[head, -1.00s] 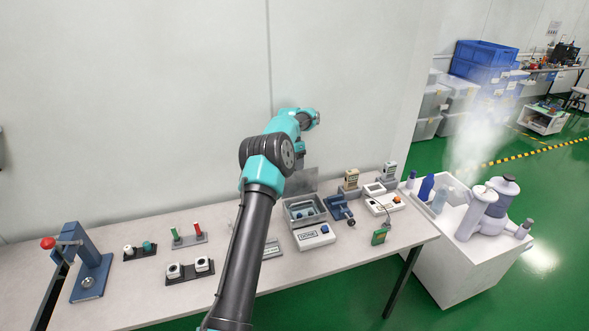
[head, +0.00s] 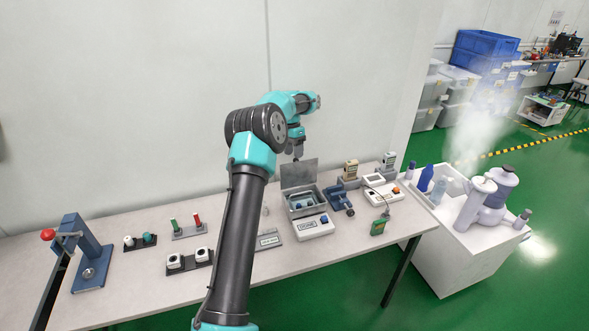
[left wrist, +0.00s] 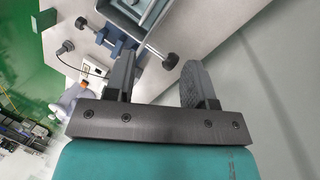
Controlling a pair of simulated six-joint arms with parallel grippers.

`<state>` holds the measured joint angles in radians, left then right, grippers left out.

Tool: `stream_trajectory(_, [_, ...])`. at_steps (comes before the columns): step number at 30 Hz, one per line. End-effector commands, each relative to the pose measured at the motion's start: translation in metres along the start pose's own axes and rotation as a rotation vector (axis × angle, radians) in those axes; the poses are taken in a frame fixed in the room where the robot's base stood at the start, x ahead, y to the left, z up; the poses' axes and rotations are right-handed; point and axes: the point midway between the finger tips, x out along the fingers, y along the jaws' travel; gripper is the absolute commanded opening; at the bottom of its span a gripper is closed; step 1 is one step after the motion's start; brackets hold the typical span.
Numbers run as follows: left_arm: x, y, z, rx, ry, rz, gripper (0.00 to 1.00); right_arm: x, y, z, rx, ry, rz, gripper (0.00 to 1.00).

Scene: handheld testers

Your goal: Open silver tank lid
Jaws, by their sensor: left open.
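The silver tank (head: 309,212) is an open grey box at the back middle of the bench in the head view. Its lid (head: 299,173) stands up along the tank's back edge, and the tank's inside shows a blue-grey insert. My left gripper (head: 297,155) is just above the lid's top edge, pointing down; I cannot tell whether it touches. In the left wrist view my left gripper (left wrist: 158,72) has its two fingers apart, with no object clearly held between them. My right gripper is not in view.
A white control box (head: 314,227) stands before the tank. A blue clamp (head: 338,196) is close on the tank's right, with meters beyond. Small fixtures (head: 188,230) and a blue press (head: 92,262) stand left. The wall (head: 150,100) is close behind the bench.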

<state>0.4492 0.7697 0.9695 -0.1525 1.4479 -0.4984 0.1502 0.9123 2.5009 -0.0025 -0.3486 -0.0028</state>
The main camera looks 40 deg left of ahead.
Motion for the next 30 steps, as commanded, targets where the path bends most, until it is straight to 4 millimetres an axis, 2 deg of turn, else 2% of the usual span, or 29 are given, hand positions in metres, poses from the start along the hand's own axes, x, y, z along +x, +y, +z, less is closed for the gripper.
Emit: stream_trajectory(30, [0.016,0.089,0.074,0.001,0.001,0.000,0.50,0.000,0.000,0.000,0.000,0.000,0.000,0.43])
